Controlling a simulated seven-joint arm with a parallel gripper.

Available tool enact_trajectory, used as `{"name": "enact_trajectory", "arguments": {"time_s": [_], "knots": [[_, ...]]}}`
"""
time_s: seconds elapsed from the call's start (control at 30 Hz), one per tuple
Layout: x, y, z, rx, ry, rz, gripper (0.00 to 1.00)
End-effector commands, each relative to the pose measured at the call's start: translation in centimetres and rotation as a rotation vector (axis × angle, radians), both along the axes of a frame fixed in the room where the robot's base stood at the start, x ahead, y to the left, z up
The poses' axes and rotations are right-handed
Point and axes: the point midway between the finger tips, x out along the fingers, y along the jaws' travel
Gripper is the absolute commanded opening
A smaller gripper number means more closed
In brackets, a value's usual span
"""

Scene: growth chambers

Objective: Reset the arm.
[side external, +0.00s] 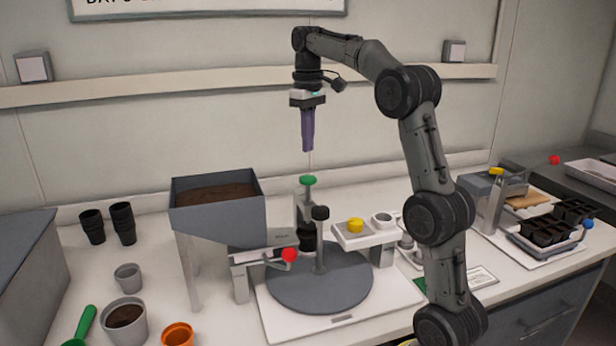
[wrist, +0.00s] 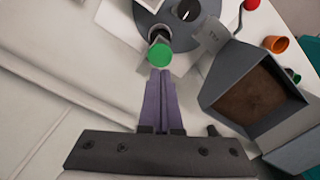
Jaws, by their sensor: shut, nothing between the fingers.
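My gripper (side external: 308,150) hangs from my raised arm, fingers pointing down, high above the bench in the side view. Its purple fingers are together with nothing between them; they also show shut in the wrist view (wrist: 160,73). Below it stands a post with a green knob (side external: 308,180), clear of the fingertips. The green knob (wrist: 158,55) appears just beyond the fingertips in the wrist view. The post stands at the back of a round grey turntable (side external: 345,285) on a white base.
A soil hopper (side external: 218,218) stands left of the turntable, with a red-knobbed lever (side external: 289,255) in front. A yellow button (side external: 355,225) is to the right. Black pots (side external: 123,222), a soil-filled pot (side external: 125,318) and seedling trays (side external: 545,230) stand on the bench. Air around the gripper is clear.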

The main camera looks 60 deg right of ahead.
Motion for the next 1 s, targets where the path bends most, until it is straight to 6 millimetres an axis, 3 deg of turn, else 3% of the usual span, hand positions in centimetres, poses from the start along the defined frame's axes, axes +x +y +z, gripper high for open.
{"name": "enact_trajectory", "arguments": {"time_s": [0.17, 0.53, 0.63, 0.77, 0.9, 1.0], "knots": [[0.0, 0.0, 0.9, 0.000, 0.000, 0.000, 0.00], [0.0, 0.0, 0.9, 0.000, 0.000, 0.000, 0.00], [0.2, 0.8, 1.4, -0.005, -0.009, 0.018, 0.00], [-0.5, 4.0, 4.5, -0.038, -0.067, 0.077, 0.00], [-3.7, 9.4, 6.6, -0.055, -0.108, 0.167, 0.00], [-6.3, 12.9, 6.9, -0.067, -0.148, 0.220, 0.00]]}}
